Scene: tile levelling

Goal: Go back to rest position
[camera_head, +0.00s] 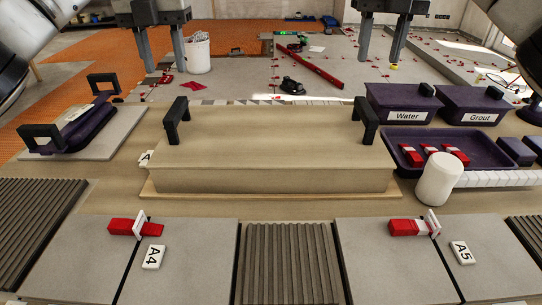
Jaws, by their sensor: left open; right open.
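My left gripper (163,62) hangs at the top left of the head view, its two fingers apart with nothing between them. My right gripper (381,43) hangs at the top right, also open and empty. Both are above and beyond the far side of the worktable (215,211), apart from everything on it. A wooden box (270,150) with two black handles stands at the middle of the table. Red wedges with white clips sit on the tile joints, one at the left (134,227) near the A4 tag and one at the right (412,227) near the A5 tag.
A purple tool with black handles (80,130) lies on a tile at the left. A Water box (402,104), a Grout box (482,104), a purple tray (398,138) with red wedges and a white cylinder (438,180) stand at the right. Ribbed panels (288,264) lie in front.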

